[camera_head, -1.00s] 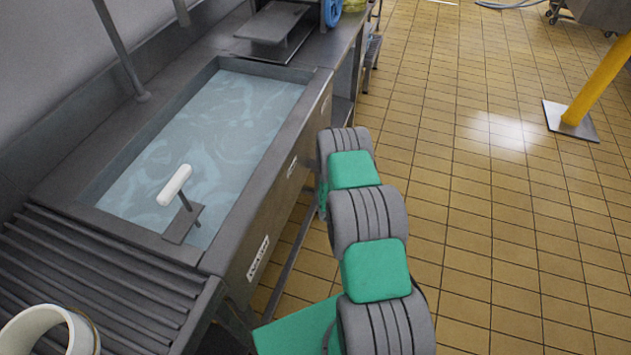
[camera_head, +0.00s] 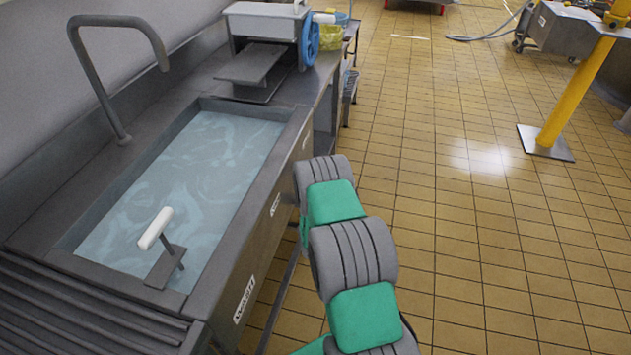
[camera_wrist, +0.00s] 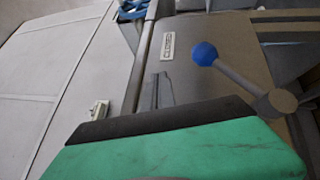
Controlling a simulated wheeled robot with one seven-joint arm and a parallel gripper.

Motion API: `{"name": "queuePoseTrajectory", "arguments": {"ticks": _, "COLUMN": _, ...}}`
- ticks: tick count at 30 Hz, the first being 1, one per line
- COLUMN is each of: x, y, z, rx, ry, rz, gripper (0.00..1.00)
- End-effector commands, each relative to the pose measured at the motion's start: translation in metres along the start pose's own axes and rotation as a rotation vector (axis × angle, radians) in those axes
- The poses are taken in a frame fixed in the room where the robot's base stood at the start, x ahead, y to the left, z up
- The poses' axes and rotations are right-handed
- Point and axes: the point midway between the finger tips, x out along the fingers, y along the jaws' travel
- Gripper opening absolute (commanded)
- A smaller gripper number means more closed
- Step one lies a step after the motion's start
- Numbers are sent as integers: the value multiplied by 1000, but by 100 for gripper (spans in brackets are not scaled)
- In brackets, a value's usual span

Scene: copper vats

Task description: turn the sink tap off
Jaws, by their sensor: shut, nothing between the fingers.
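The sink tap (camera_head: 110,70) is a grey curved pipe at the left of the head view, with its spout end over the sink (camera_head: 283,143). No stream shows below the spout. In the wrist view, a lever with a blue ball end (camera_wrist: 205,54) sticks out at the right, its rod running to a round hub. I cannot tell for sure that it works the tap. My gripper (camera_wrist: 158,80) shows in the wrist view as narrow grey fingers, shut and empty, left of the blue ball and apart from it. The gripper is hidden in the head view.
Water fills the sink; a white-ended handle (camera_head: 155,228) stands over its near end. A ribbed rack (camera_head: 80,320) lies in front. Tiled floor (camera_head: 480,230) is open at the right, with a yellow post (camera_head: 580,80) farther back.

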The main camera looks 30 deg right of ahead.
Motion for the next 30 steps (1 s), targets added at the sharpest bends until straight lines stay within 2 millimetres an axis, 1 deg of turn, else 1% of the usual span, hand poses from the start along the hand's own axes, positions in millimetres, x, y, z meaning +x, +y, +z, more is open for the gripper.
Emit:
{"name": "queuePoseTrajectory", "arguments": {"ticks": 5, "x": -22, "y": 23, "z": 8, "rx": -1, "ry": -6, "rz": -1, "gripper": 0}}
{"name": "queuePoseTrajectory", "arguments": {"ticks": 9, "x": -41, "y": 46, "z": 14, "rx": -1, "ry": -4, "rz": 0, "gripper": 0}}
{"name": "queuePoseTrajectory", "arguments": {"ticks": 12, "x": -54, "y": 59, "z": 18, "rx": 0, "ry": -4, "rz": -1, "gripper": 0}}
{"name": "queuePoseTrajectory", "arguments": {"ticks": 15, "x": -63, "y": 68, "z": 21, "rx": 0, "ry": -3, "rz": -1, "gripper": 0}}
{"name": "queuePoseTrajectory", "arguments": {"ticks": 19, "x": -68, "y": 73, "z": 22, "rx": 1, "ry": -2, "rz": -1, "gripper": 0}}
{"name": "queuePoseTrajectory", "arguments": {"ticks": 30, "x": -68, "y": 72, "z": 22, "rx": 2, "ry": -2, "rz": -2, "gripper": 0}}
